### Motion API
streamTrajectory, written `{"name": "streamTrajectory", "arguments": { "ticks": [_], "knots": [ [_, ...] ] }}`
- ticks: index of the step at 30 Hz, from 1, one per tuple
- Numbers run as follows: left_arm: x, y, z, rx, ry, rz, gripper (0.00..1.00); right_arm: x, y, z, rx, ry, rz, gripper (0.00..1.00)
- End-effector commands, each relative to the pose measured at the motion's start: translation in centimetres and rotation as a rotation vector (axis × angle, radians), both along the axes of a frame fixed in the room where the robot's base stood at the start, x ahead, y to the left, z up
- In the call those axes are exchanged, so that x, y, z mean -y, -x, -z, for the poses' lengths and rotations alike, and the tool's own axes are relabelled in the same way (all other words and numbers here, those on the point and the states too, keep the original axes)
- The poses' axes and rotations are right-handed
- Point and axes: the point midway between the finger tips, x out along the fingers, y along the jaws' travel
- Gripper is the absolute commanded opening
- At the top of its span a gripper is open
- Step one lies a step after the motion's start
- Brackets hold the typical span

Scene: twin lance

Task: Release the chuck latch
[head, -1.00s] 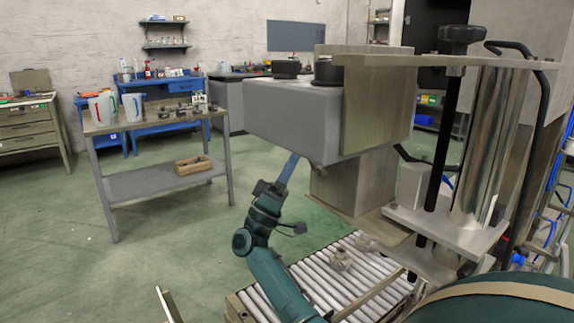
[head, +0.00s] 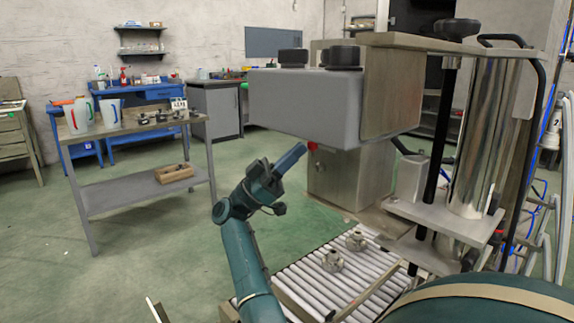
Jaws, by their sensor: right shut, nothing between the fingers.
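My right gripper (head: 303,148) is at the end of the teal arm that rises from the bottom. It is shut and empty. Its blue tip points up and right, under the lower edge of the grey machine head (head: 305,105). A small red part (head: 312,146) shows right at the tip, below the head; I cannot tell whether the tip touches it, or whether it is the chuck latch. No other part is clearly recognisable as the latch. Two black knobs (head: 293,57) sit on top of the head. My left gripper is not in view.
A roller conveyor (head: 310,282) with small metal fittings (head: 333,260) lies below the head. A shiny cylinder (head: 487,140) and black rod stand to the right. A grey side table (head: 130,190) with jugs stands left; the green floor between is clear.

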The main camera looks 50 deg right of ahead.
Motion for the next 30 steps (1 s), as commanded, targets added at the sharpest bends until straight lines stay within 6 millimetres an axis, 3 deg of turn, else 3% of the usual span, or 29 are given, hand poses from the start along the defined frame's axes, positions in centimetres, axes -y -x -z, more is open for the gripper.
{"name": "streamTrajectory", "arguments": {
  "ticks": [8, 30],
  "knots": [
    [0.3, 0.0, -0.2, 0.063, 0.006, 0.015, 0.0, 0.0, 1.0, -0.4, 0.243, 0.021, 0.003, 0.0],
    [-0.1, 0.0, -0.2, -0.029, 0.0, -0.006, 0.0, 0.0, 1.9, -1.0, 0.231, 0.024, 0.002, 0.0]
  ]
}}
